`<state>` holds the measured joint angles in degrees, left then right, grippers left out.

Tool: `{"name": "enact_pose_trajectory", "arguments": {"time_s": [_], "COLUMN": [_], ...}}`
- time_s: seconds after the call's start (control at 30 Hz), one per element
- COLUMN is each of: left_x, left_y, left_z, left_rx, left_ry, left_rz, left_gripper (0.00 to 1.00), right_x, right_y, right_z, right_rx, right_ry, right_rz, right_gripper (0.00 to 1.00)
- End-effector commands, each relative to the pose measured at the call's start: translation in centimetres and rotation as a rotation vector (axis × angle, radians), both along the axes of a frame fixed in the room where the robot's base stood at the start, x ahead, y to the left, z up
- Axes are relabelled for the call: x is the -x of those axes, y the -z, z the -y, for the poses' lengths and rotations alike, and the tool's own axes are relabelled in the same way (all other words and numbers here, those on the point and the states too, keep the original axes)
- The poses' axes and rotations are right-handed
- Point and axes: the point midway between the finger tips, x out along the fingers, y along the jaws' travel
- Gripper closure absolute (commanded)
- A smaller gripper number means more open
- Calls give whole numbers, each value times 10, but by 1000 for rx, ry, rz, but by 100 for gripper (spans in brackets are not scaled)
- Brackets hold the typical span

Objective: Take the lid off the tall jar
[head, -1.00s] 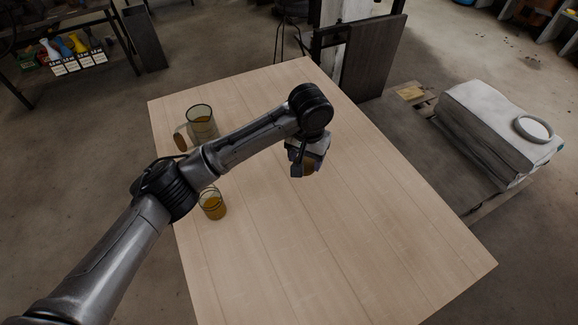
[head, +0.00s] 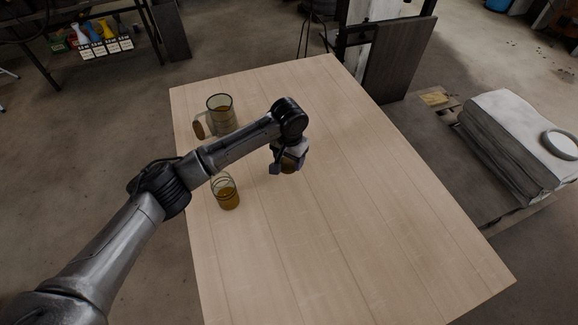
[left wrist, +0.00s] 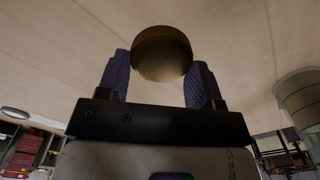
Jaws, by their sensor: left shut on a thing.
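My left gripper (head: 287,160) is shut on a round brown thing (head: 290,167), which may be a lid; it fills the space between the fingers in the left wrist view (left wrist: 162,54). It is over the table, to the right of two glass jars. The larger glass jar (head: 221,104) stands at the back left with brown contents and an open top. A smaller glass jar (head: 229,200) with amber contents stands nearer, also with no lid seen on it. I cannot tell from the pictures which jar the held thing fits. My right gripper is not in view.
A rounded piece (head: 199,128) with a brown face touches or stands close to the larger jar's left side. The wooden table (head: 370,220) is bare in the middle and right. Grey stacked sacks (head: 510,145) with a round white ring lie beyond its right edge.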

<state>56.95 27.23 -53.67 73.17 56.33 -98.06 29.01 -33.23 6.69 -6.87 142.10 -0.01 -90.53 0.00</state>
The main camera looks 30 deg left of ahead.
Motion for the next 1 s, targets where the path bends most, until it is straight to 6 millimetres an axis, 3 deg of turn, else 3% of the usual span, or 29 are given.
{"name": "enact_pose_trajectory", "arguments": {"time_s": [0.17,0.4,0.83,0.87,1.0], "left_x": [0,0,0,0,0], "left_y": [9,38,43,43,43], "left_z": [-1,-1,0,0,0], "left_rx": [-1,-1,0,0,0], "left_ry": [0,0,0,0,0], "left_rz": [-3,-2,-1,0,0], "left_gripper": [69,69,69,38,25], "right_x": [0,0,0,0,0], "right_y": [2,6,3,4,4], "right_z": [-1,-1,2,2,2], "right_rx": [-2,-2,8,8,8], "right_ry": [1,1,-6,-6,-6], "right_rz": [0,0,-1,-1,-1], "right_gripper": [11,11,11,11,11]}}
